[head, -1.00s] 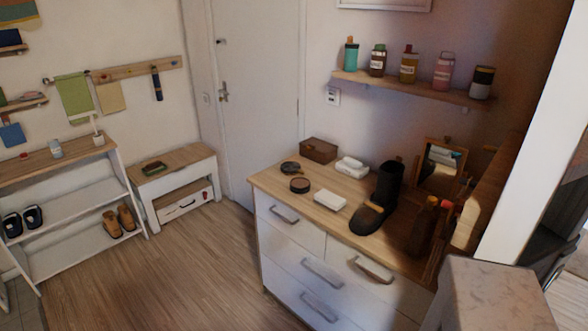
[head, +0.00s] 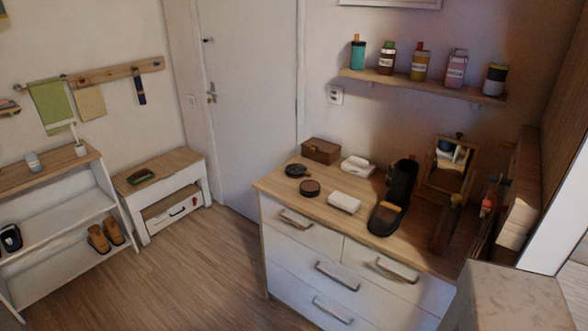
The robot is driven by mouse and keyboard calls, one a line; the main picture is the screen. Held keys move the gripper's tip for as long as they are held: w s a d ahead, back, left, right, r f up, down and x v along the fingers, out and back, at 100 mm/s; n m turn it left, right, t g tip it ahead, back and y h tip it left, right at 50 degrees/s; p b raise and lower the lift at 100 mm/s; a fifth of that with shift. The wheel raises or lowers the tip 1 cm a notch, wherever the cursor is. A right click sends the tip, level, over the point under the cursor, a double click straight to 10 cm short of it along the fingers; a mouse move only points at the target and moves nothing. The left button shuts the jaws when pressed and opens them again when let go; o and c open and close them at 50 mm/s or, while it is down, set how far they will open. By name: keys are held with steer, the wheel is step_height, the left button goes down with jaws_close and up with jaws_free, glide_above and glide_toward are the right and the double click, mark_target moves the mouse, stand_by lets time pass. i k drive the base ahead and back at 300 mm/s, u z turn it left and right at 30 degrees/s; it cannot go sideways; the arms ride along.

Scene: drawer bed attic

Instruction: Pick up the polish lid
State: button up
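Two small dark round pieces lie near the left end of the wooden top of the white dresser (head: 340,262). One is a black flat disc (head: 296,170) nearer the wall. The other is a dark brown round piece (head: 310,188) closer to the front edge, which looks like an open tin or a lid. I cannot tell for sure which of them is the polish lid. They lie apart with bare wood between them. My gripper is not in view.
On the dresser stand a brown box (head: 321,150), two white items (head: 344,202) (head: 357,167), a dark boot (head: 394,198) and a framed mirror (head: 450,163). A wall shelf (head: 420,86) holds several bottles. Floor left of the dresser (head: 190,265) is clear.

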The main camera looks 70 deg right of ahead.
mark_target(295, 170)
steer(key=z, duration=0.6)
steer(key=i, duration=1.3)
steer(key=z, duration=0.05)
